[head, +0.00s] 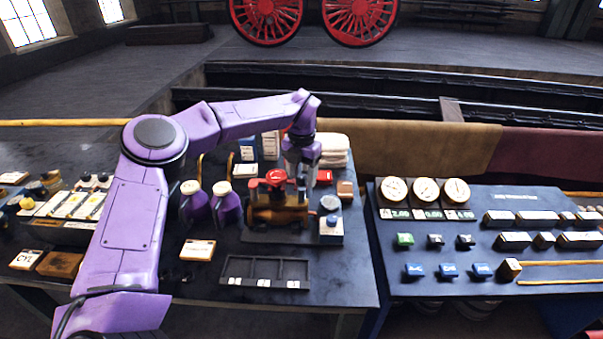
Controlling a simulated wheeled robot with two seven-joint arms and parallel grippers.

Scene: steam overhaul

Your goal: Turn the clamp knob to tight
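A brass valve body (279,214) sits on a dark base plate (262,237) on the middle table. A red knob (275,178) tops it; I cannot tell for sure whether this is the clamp knob, nor how tight it is. A smaller grey round knob or cap (329,203) is just right of the valve. My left arm reaches in from the left, and my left gripper (303,178) points down at the valve's right rear, close beside the red knob. Its fingertips are partly hidden, so contact and opening are unclear. My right gripper is out of view.
Two purple jugs (226,206) stand left of the valve. A blue-and-white block (331,230) is at its right, and folded white cloths (333,150) lie behind. An empty dark divided tray (265,270) lies in front. A right-hand table holds gauges (426,191).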

